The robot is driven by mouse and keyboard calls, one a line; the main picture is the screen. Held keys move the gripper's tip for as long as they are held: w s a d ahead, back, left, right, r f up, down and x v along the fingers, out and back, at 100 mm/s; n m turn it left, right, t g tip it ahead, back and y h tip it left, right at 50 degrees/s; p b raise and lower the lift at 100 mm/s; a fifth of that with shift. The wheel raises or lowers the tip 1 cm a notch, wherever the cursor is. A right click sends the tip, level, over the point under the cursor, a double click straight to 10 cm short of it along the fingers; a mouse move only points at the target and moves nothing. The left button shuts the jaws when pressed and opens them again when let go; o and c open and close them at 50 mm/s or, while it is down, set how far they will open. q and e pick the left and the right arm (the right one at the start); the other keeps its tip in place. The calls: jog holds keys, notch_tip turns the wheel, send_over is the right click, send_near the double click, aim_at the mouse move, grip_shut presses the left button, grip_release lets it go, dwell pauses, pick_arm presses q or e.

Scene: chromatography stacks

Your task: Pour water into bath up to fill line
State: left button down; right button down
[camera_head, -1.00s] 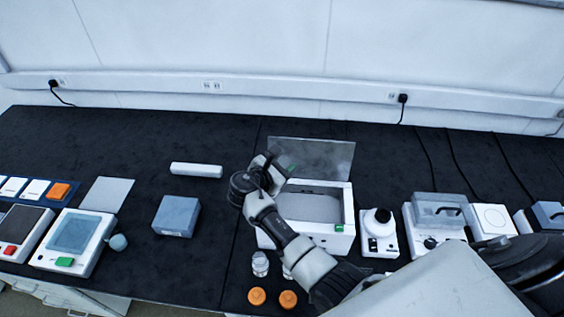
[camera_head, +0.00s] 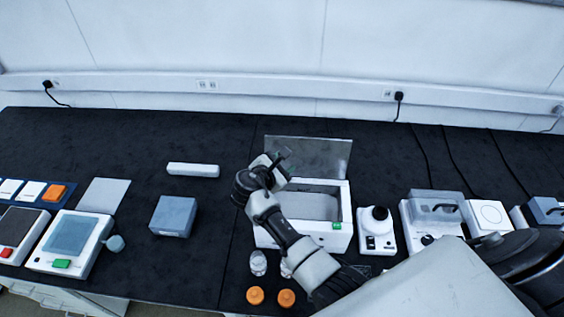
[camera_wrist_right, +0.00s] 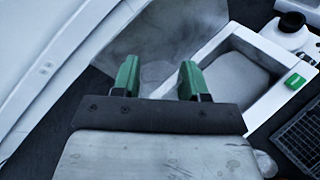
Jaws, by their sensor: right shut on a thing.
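The white bath (camera_head: 346,208) stands with its clear lid (camera_head: 325,155) raised at the back; its grey basin is open, with a green switch on the front. I cannot make out a water level or fill line. My right gripper (camera_head: 280,165) is over the bath's left rear corner in the head view. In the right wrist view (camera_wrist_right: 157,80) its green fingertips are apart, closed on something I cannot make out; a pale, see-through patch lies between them. The lid and basin show behind. My left gripper is not in view.
Clear glass containers (camera_head: 258,262) and two orange caps (camera_head: 255,295) are in front of the bath. A white device with a black top (camera_head: 376,232) is close on its right. A blue-grey block (camera_head: 174,215) stands left; dark bench top between is clear.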

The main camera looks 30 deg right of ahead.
dwell(0.3)
jog(key=shift+f+m+y, duration=0.25)
jog(key=shift+m+y, duration=0.15)
jog(key=shift+d+f, duration=0.1)
jog(key=shift+f, duration=0.05)
jog(key=shift+s+f+m+y, duration=0.1)
jog(key=shift+f+m+y, duration=0.2)
jog(key=shift+f, duration=0.1)
dwell(0.4)
jog(key=shift+d+f+m+t+y, duration=0.15)
jog(key=shift+f+m+t+y, duration=0.15)
jog(key=shift+f, duration=0.2)
jog(key=shift+s+d+f+m+y, duration=0.1)
jog(key=shift+f+m+y, duration=0.3)
jog(key=shift+f, duration=0.1)
dwell(0.4)
